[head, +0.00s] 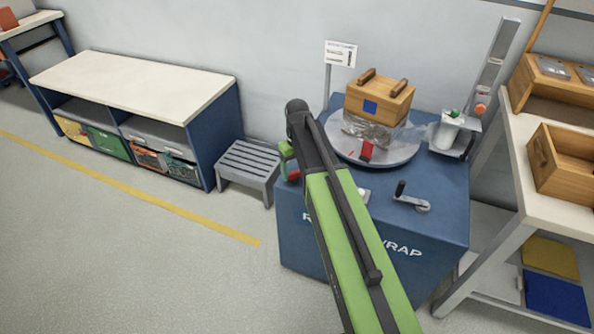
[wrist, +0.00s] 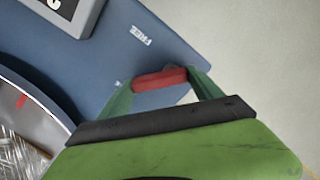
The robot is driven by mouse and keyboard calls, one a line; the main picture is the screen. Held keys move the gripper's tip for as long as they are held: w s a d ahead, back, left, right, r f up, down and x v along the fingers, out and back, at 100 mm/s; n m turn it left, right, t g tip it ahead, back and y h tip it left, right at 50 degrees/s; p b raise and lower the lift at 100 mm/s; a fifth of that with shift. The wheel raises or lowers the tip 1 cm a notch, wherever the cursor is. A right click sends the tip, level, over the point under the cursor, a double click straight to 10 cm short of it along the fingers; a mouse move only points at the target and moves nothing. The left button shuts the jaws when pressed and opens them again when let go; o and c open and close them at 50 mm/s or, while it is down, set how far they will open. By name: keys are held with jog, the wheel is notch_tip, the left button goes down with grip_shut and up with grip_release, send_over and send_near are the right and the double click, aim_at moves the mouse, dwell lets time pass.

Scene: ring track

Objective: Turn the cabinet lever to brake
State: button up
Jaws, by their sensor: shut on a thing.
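The blue cabinet (head: 300,225) carries a round turntable on its top. My gripper (head: 290,160) is at the cabinet's left edge. In the wrist view my green fingers (wrist: 162,80) are shut on the red grip of the cabinet lever (wrist: 160,78), one finger at each end. A bit of the red grip (head: 293,174) also shows in the head view. A white label reading "FREE" (wrist: 142,35) is on the cabinet top, apart from the grip. The lever's shaft and any brake label are hidden or unreadable.
A wrapped wooden crate (head: 380,101) sits on the turntable (head: 400,152), with a red piece (head: 366,150) at its front. A crank with a black knob (head: 400,188) is to the right of my arm. A grey step stool (head: 249,165) stands just left of the cabinet. The floor at left is clear.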

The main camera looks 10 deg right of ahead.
jog(key=n, duration=0.3)
jog(key=shift+w+a+n, duration=0.15)
jog(key=shift+w+n, duration=0.15)
jog(key=shift+w, duration=0.05)
jog(key=shift+w+a+n, duration=0.1)
jog(key=shift+w+n, duration=0.05)
jog(key=shift+n, duration=0.85)
jog(key=shift+w+a+n, duration=0.1)
jog(key=shift+n, duration=0.9)
jog(key=o, duration=1.4)
notch_tip(320, 180, up, 18)
jog(key=p, duration=1.7)
jog(key=shift+f, duration=0.25)
